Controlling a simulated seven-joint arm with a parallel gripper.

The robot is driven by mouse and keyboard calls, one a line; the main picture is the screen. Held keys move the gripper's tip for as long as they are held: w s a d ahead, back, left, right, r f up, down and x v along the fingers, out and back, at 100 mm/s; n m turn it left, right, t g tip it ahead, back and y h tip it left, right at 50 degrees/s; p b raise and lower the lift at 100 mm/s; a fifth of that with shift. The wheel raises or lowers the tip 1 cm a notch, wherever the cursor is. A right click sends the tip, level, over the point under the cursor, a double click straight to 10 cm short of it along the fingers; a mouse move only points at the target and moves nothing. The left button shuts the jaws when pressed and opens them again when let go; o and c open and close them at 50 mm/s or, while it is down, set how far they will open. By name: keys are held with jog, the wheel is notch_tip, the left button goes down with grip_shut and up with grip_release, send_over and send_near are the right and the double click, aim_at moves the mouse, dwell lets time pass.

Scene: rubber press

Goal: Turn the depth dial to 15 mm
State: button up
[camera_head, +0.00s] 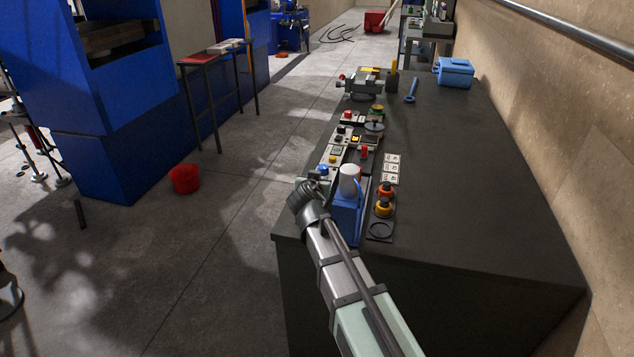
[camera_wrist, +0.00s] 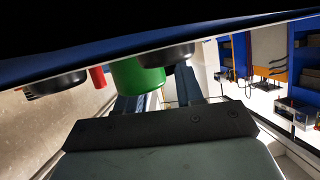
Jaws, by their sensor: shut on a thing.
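In the head view, my arm reaches in from the bottom to the near left edge of the dark bench, where a strip of controls (camera_head: 336,150) runs along the edge. My fingertips are hidden there. In the wrist view, my gripper (camera_wrist: 160,84) reaches up to a blue-edged panel, with one finger on each side. It is shut on what seems to be a dark round knob (camera_wrist: 165,54). A green cylinder (camera_wrist: 137,76) overlaps it closely. A red cylinder (camera_wrist: 97,77) and another dark knob (camera_wrist: 56,84) are to the left. No dial marking is readable.
Red-and-yellow buttons (camera_head: 384,207) and small white cards (camera_head: 391,168) lie right of the controls. A blue wrench (camera_head: 411,90) and blue box (camera_head: 454,73) are farther back. The bench's right side is clear. A red bucket (camera_head: 185,178) stands on the floor.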

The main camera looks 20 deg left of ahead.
jog(key=shift+n+y, duration=0.5)
jog(key=shift+y, duration=0.1)
jog(key=o, duration=1)
jog(key=shift+d, duration=0.1)
jog(key=shift+o, duration=0.2)
jog(key=shift+s, duration=0.1)
jog(key=shift+v, duration=3.7)
jog(key=shift+r, duration=0.15)
